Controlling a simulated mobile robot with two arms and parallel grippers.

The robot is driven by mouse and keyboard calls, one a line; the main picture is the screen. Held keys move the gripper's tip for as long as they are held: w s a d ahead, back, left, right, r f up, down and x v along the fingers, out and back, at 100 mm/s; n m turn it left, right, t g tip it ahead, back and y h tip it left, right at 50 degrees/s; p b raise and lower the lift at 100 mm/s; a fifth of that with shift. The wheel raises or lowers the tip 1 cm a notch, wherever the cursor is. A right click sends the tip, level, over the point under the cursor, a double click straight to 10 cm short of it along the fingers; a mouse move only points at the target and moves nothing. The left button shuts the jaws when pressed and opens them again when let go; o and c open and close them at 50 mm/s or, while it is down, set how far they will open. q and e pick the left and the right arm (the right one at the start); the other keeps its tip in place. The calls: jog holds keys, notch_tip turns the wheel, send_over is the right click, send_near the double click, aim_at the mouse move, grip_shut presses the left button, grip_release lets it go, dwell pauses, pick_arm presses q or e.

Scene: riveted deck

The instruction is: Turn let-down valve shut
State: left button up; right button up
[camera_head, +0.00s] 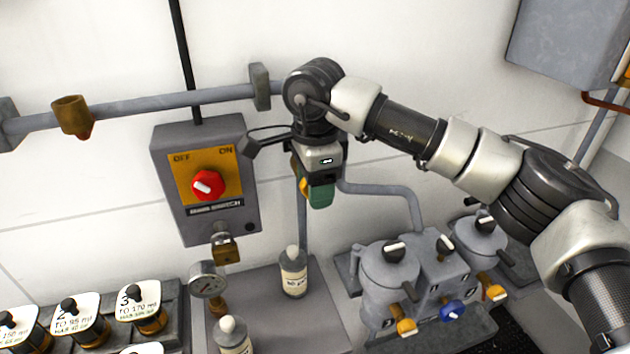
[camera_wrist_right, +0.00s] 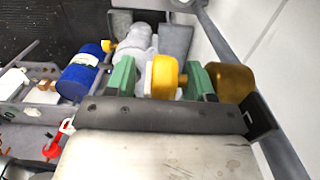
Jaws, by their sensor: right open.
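No label that I can read names the let-down valve, so I cannot tell which part it is. Two grey lidded pots (camera_head: 388,275) carry yellow taps, one at the front (camera_head: 406,326) and one at right (camera_head: 494,292). A blue knob (camera_head: 452,311) sits low between them. My right gripper (camera_head: 320,198) points down in front of the wall, above and left of the pots. In the wrist view its green fingers (camera_wrist_right: 158,80) are apart, with a round yellow part (camera_wrist_right: 166,76) seen between them; contact cannot be told. My left gripper is out of view.
A switch box (camera_head: 218,215) with a red knob (camera_head: 208,185) is left of my gripper. A gauge (camera_head: 208,279), a white bottle (camera_head: 293,272) and a second bottle (camera_head: 231,338) stand below. Black knobs with numbered cards (camera_head: 139,296) are at lower left. A pipe (camera_head: 170,102) crosses the wall.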

jog(key=shift+c, duration=1.4)
jog(key=c, duration=0.6)
jog(key=shift+w+f+g+y+b, duration=0.1)
jog(key=shift+f+g+y+b, duration=0.1)
jog(key=shift+y+b, duration=0.5)
jog(key=shift+f+g+y+b, duration=0.1)
jog(key=shift+g+y+b, duration=0.1)
jog(key=shift+y+b, duration=0.5)
jog(key=shift+c, duration=0.2)
jog(key=g+y+b, duration=0.1)
jog(key=y+b, duration=0.3)
jog(key=g+y+b, duration=0.1)
jog(key=y+b, duration=0.2)
jog(key=b, duration=0.1)
jog(key=g+y+b, duration=0.1)
jog(key=y+b, duration=0.3)
jog(key=b, duration=0.1)
jog(key=shift+d+g+y, duration=0.15)
jog(key=shift+g+y, duration=0.15)
jog(key=shift+g, duration=0.1)
pick_arm(q)
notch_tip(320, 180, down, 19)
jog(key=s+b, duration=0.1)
jog(key=b, duration=0.2)
pick_arm(e)
jog(key=shift+r+g+y, duration=0.2)
jog(key=shift+g+y, duration=0.3)
jog(key=shift+y, duration=0.9)
jog(key=o, duration=0.9)
